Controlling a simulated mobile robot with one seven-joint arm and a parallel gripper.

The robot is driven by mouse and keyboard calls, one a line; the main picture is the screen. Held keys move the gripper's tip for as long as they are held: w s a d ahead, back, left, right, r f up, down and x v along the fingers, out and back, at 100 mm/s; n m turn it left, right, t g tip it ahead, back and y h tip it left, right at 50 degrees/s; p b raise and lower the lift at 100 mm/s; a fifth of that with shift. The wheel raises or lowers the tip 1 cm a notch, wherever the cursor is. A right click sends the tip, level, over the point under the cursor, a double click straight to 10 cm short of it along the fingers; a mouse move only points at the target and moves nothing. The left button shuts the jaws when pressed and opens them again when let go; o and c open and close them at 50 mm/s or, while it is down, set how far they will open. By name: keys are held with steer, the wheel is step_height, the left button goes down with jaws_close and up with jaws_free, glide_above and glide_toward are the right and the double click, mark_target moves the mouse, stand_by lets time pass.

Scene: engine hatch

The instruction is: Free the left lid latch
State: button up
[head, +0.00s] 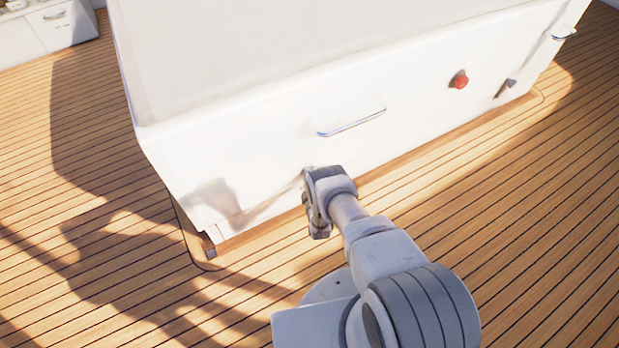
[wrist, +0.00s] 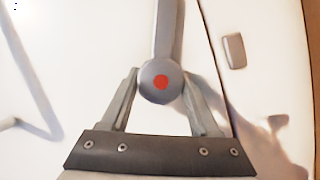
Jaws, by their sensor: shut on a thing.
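The left lid latch (wrist: 168,28) is a grey lever with a round hub marked by a red dot, set on the white front of the engine box. My gripper (wrist: 160,84) is shut on the latch, with one finger on each side of its round hub. In the wrist view the lever runs from the hub to the picture's top edge. A small tan plate (wrist: 234,51) sits across a seam, to the right of the lever and apart from it. In the head view my gripper (head: 308,192) is at the lower left front of the white box (head: 250,145) and hides the latch.
A metal handle bar (head: 352,121) sticks out from the middle of the front; it also shows in the wrist view (wrist: 38,110). A red knob (head: 460,80) and another dark latch (head: 506,88) are farther right. The plank deck (head: 480,210) before the box is clear.

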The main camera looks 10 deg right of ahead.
stand_by(0.4)
steer(key=o, duration=1.3)
steer(key=shift+s, duration=0.15)
